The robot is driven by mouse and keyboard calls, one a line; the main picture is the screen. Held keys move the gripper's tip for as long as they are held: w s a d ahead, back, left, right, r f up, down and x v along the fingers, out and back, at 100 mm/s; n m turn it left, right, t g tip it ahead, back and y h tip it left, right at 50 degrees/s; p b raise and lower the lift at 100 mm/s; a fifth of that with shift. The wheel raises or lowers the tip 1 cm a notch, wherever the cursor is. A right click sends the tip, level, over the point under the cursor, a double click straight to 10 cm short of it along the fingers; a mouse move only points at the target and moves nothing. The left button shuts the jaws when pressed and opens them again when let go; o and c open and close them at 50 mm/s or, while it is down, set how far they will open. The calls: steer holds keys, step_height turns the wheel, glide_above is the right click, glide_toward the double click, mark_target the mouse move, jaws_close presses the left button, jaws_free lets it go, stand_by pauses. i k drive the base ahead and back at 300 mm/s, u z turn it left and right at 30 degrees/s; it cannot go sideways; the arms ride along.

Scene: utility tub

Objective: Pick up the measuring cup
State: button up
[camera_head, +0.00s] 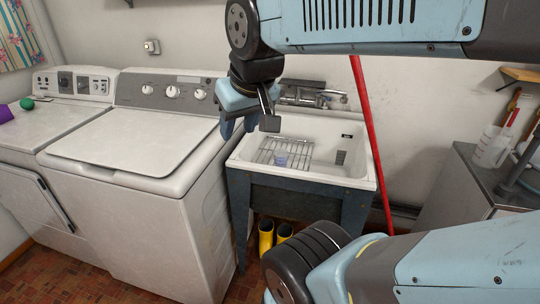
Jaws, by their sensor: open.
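A small translucent bluish cup (281,160), which looks like the measuring cup, sits on a wire rack (266,152) in the white utility tub (350,178). It is small in the picture, so I cannot make out markings or a handle. My gripper (239,128) is open and empty, with its fingers pointing down. In the picture it is up and left of the cup, over the tub's left edge and apart from the cup. I cannot tell its exact height above the tub.
A washer (130,150) stands left of the tub. A faucet (315,97) is at the tub's back. A red pole (370,130) leans at its right. Yellow boots (266,238) stand below. A grey counter (470,180) at right holds a clear container (489,152).

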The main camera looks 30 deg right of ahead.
mark_target(281, 158)
steer(key=i, duration=0.85)
steer(key=u, duration=0.05)
